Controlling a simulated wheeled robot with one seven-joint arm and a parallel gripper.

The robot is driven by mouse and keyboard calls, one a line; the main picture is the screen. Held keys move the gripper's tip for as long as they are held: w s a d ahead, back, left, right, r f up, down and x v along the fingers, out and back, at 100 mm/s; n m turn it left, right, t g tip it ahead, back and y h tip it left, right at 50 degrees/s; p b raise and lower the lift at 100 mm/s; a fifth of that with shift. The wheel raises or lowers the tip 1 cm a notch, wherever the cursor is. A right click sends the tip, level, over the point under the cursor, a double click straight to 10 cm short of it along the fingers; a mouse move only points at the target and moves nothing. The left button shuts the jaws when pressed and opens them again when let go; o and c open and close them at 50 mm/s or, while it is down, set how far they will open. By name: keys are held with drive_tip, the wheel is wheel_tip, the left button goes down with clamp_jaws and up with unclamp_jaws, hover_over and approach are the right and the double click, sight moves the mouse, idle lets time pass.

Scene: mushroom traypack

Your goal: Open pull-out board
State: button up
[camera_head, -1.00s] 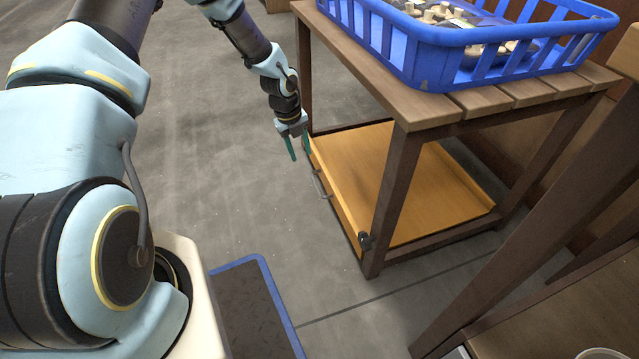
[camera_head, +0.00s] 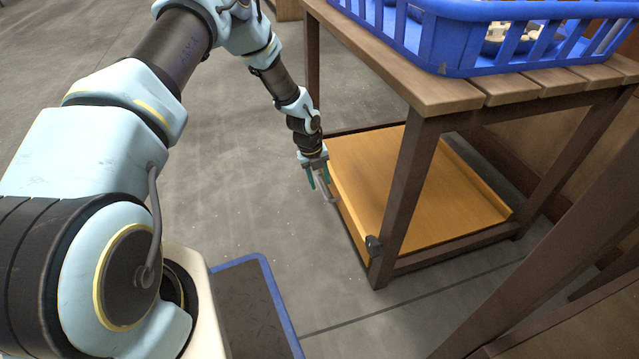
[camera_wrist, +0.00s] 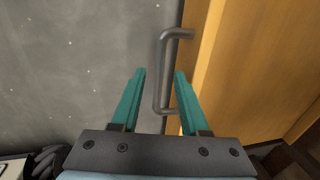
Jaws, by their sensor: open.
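The pull-out board (camera_head: 425,190) is an orange-yellow wooden panel low inside the brown table frame, with a raised front edge. It also shows at the right of the wrist view (camera_wrist: 250,70). A grey bar handle (camera_wrist: 164,75) is fixed to its front face. In the head view the handle (camera_head: 331,196) is partly hidden by my gripper. My gripper (camera_head: 320,187) has teal fingers and is at the board's front, by the handle. In the wrist view my gripper (camera_wrist: 161,72) is open and empty, with the handle lying between and beyond the fingertips.
A blue crate (camera_head: 445,52) with mushrooms stands on the slatted table top (camera_head: 450,97) above the board. A table leg (camera_head: 408,190) rises at the board's near corner. Grey floor (camera_head: 240,170) in front of the board is clear. A blue-edged dark mat (camera_head: 245,310) lies nearer.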

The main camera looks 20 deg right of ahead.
clamp_jaws()
idle(0.4)
idle(1.1)
